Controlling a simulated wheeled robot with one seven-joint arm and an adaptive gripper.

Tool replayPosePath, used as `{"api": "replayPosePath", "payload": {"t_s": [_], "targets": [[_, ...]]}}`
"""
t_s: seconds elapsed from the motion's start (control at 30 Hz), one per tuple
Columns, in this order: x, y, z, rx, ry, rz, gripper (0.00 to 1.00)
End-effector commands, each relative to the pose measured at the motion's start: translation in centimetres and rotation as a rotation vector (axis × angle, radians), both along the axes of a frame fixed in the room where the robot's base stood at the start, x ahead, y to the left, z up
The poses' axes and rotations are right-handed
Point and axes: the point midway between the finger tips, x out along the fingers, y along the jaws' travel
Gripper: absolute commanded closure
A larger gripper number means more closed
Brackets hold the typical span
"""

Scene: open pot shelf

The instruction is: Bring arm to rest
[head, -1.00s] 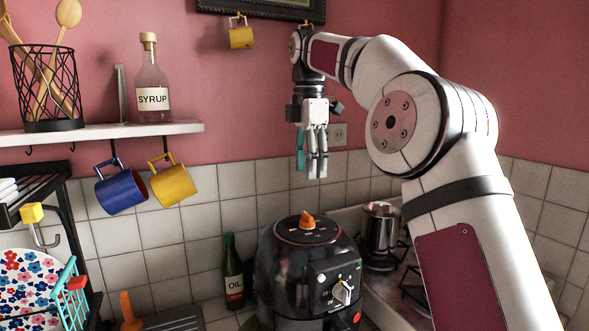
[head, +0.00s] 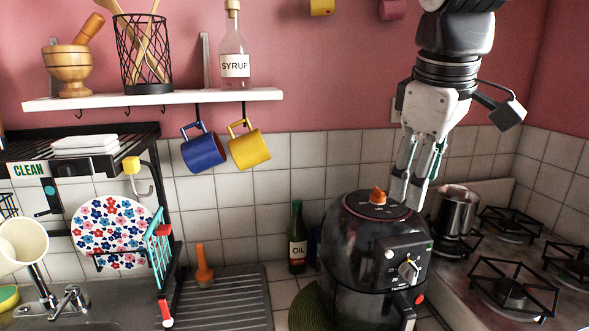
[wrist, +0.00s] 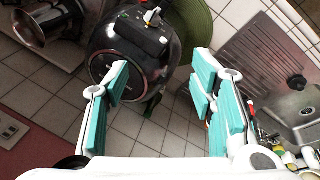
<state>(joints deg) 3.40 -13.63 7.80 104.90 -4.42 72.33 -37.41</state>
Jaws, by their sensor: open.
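My gripper (head: 417,178) hangs pointing down in front of the tiled back wall, in the right half of the head view. Its fingertips appear just above and to the right of the black air fryer (head: 362,250) in the picture. In the wrist view my gripper (wrist: 162,105) shows its teal-padded fingers spread wide apart with nothing between them. Floor-like tiles and part of the air fryer (wrist: 135,45) show beyond the fingers. The upper part of my arm is cut off at the top of the head view.
A steel pot (head: 455,213) stands by the stove (head: 510,290) at the right. A white shelf (head: 150,99) holds a syrup bottle (head: 234,60) and a utensil basket (head: 143,60). Blue (head: 203,150) and yellow (head: 249,148) mugs hang below it. An oil bottle (head: 297,240) stands left of the fryer.

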Motion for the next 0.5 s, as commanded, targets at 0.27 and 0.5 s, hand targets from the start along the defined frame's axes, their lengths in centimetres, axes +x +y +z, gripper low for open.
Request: {"api": "replayPosePath", "payload": {"t_s": [0.27, 0.5], "targets": [[-7.5, -1.0, -4.7, 0.143, -0.114, -0.325, 0.49], [-12.4, -1.5, -9.5, 0.287, -0.186, -0.567, 0.49]]}}
